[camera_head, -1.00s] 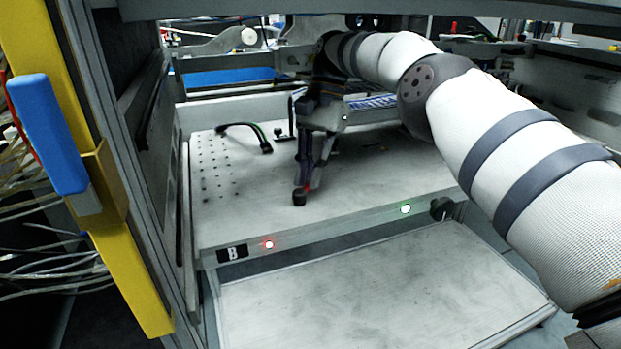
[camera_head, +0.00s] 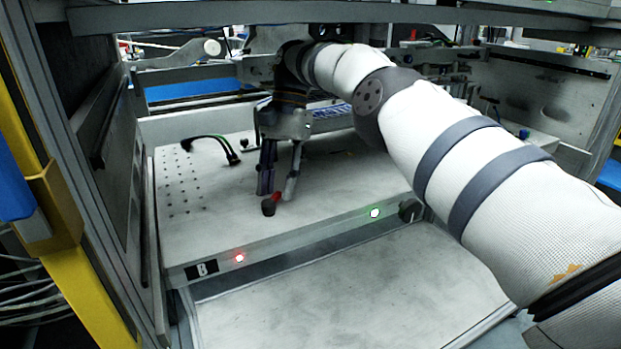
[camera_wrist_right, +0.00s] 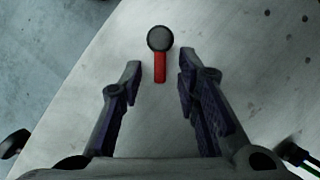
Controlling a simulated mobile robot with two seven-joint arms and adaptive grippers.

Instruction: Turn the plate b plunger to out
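The plate B plunger shows as a black round knob (camera_head: 269,208) with a red bar (camera_head: 277,196), near the front edge of the white plate (camera_head: 330,205). In the right wrist view the knob (camera_wrist_right: 160,38) is at top centre. Its red bar (camera_wrist_right: 160,67) points down toward the palm. My right gripper (camera_head: 278,193) points down at the plunger. In the wrist view its two dark fingers (camera_wrist_right: 158,72) are apart, one on each side of the red bar, with gaps visible. Whether the fingertips reach the bar's height is unclear. My left gripper is not in view.
The plate's front face has a "B" label (camera_head: 202,269), a red light (camera_head: 239,258), a green light (camera_head: 375,213) and a black side knob (camera_head: 408,210). A black cable (camera_head: 215,142) lies behind. Frame posts and an upper beam (camera_head: 300,13) enclose the space.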

